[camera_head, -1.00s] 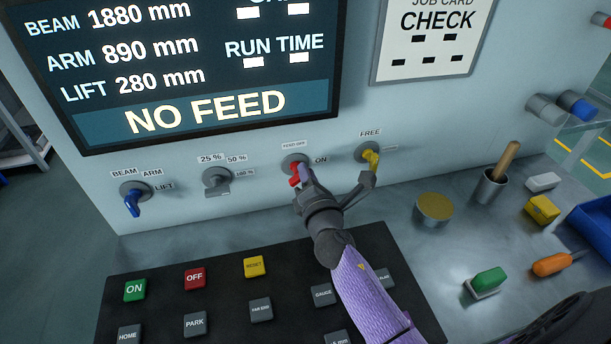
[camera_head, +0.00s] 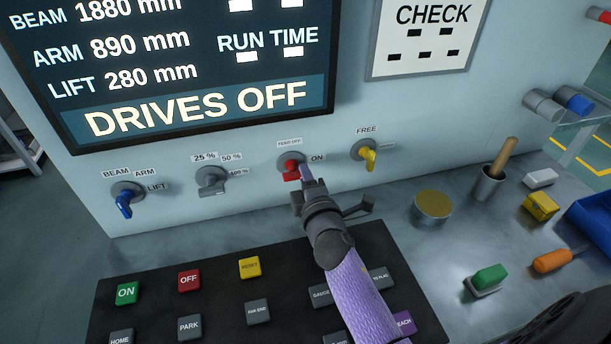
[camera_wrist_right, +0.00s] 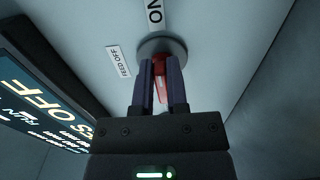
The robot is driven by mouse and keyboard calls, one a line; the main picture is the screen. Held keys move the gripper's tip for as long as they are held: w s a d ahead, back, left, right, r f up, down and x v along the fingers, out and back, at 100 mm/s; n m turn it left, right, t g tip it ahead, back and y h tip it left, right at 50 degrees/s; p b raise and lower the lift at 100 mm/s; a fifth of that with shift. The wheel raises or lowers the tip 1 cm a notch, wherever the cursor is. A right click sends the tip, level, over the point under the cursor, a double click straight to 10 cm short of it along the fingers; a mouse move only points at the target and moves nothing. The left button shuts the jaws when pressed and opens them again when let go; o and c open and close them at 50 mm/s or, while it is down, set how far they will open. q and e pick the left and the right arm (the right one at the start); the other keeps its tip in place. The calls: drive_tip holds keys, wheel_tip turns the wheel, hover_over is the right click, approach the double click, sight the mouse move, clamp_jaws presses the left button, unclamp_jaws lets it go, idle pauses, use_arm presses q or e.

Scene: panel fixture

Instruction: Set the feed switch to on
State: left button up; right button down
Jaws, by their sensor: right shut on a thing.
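The feed switch (camera_head: 291,168) is a red handle on a grey round base on the panel. A "FEED OFF" label (camera_head: 289,142) sits above it and an "ON" label (camera_head: 317,158) to its right. My right gripper (camera_head: 304,173) reaches up to it from below right. In the right wrist view the purple fingers (camera_wrist_right: 160,85) are closed on both sides of the red handle (camera_wrist_right: 161,78). The fingers partly hide the handle, so I cannot tell exactly which label it points to. My left gripper is not in view.
The yellow switch (camera_head: 370,157) is close on the right; a grey switch (camera_head: 212,181) and a blue switch (camera_head: 126,198) are on the left. The display (camera_head: 200,120) reads "DRIVES OFF". A button board (camera_head: 222,300) lies below my arm. Loose items stand on the right.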

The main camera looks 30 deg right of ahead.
idle(0.5)
drive_tip(key=c, duration=0.6)
unclamp_jaws()
drive_tip(key=shift+c, duration=0.2)
